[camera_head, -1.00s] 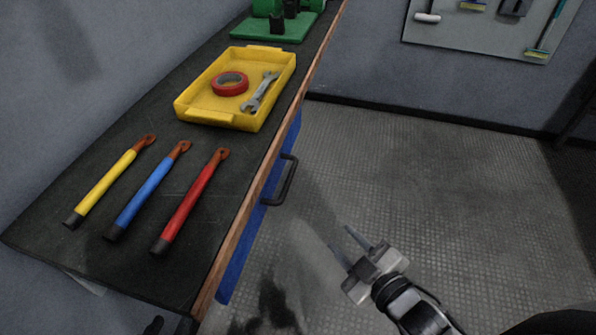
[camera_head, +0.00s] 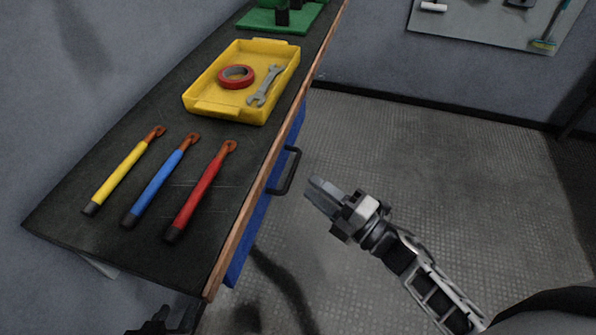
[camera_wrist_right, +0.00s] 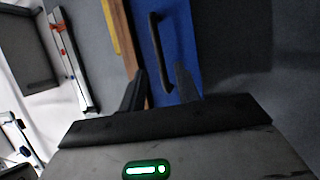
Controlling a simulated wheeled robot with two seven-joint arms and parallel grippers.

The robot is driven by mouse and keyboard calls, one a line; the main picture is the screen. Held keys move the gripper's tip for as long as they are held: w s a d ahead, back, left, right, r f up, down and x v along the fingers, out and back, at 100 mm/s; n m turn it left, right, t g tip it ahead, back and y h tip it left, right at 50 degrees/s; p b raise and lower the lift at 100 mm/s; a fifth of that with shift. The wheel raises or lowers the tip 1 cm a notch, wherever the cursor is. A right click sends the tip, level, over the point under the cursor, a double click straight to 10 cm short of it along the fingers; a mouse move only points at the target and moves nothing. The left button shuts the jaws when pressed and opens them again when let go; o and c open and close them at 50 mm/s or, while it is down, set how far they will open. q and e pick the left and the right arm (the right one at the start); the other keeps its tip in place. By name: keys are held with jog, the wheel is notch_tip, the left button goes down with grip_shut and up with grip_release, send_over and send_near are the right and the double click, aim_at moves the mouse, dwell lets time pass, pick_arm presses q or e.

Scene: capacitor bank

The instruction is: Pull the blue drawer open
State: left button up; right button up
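The blue drawer (camera_head: 246,243) is set under the right edge of the workbench, and its front looks flush with the bench. Its dark handle (camera_head: 293,170) sticks out to the right. My right gripper (camera_head: 315,191) is a little to the right of the handle, apart from it and pointing toward it. In the right wrist view the blue front (camera_wrist_right: 198,45) and the handle (camera_wrist_right: 160,50) lie ahead, and the right gripper's fingers (camera_wrist_right: 161,75) are spread to either side of the handle's line. My left gripper (camera_head: 160,322) shows only partly at the bottom edge; its fingers are unclear.
The dark bench top (camera_head: 110,215) has a wooden edge. On it lie yellow (camera_head: 115,180), blue (camera_head: 155,185) and red (camera_head: 195,200) handled tools and a yellow tray (camera_head: 215,107) with red tape and a wrench. The floor right of the bench is open.

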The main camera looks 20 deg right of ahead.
jog(key=x, duration=0.5)
jog(key=shift+w+a, duration=0.15)
jog(key=shift+w, duration=0.05)
grip_shut()
